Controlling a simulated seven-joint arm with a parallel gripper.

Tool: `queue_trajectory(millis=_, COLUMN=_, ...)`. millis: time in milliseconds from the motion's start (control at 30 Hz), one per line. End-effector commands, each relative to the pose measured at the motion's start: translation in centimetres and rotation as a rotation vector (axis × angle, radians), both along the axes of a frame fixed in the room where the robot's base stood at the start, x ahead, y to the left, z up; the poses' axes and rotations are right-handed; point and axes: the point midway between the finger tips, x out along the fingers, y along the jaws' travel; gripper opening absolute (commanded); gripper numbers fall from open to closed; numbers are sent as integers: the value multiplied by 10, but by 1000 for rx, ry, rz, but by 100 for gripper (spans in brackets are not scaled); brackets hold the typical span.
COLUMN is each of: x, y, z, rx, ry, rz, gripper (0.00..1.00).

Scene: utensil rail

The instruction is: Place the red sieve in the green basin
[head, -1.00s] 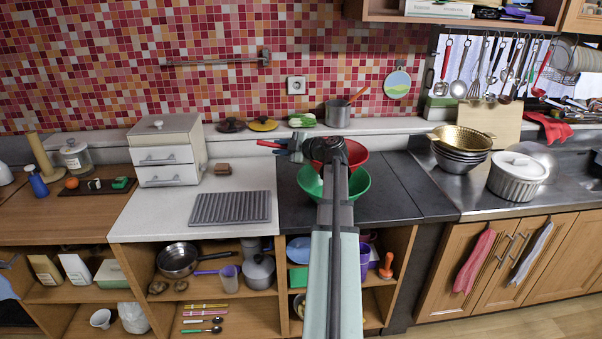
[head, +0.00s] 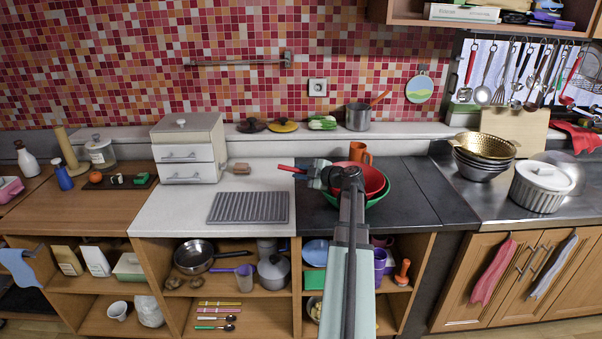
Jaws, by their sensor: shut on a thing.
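The red sieve (head: 375,181) shows its bowl behind my wrist, with its red handle (head: 287,168) sticking out to the left. My gripper (head: 316,172) is shut on the sieve's handle. The green basin (head: 378,199) stands on the dark counter section, with only parts of its rim showing around the sieve. The sieve's bowl appears within the basin's rim; I cannot tell whether it touches the basin. My arm hides the front of both.
A grey pot (head: 357,117) is on the ledge. A grooved grey mat (head: 249,207) lies to the left on the white counter. Nested bowls with a gold colander (head: 484,146) stand to the right. The dark counter right of the basin is clear.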

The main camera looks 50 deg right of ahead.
Motion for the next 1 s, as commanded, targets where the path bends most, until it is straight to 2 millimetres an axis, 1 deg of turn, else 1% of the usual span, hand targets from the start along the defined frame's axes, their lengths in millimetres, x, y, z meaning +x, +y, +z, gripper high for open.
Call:
queue_trajectory(millis=533, x=0, y=0, z=-10, rx=-1, ry=0, rz=0, gripper=0)
queue_trajectory(millis=567, x=0, y=0, z=-10, rx=-1, ry=0, rz=0, gripper=24)
queue_trajectory(millis=600, x=0, y=0, z=-10, rx=-1, ry=0, rz=0, gripper=28)
queue_trajectory(millis=800, x=0, y=0, z=-10, rx=0, ry=1, rz=-1, gripper=47)
queue_trajectory(millis=1000, x=0, y=0, z=-10, rx=0, ry=1, rz=-1, gripper=48)
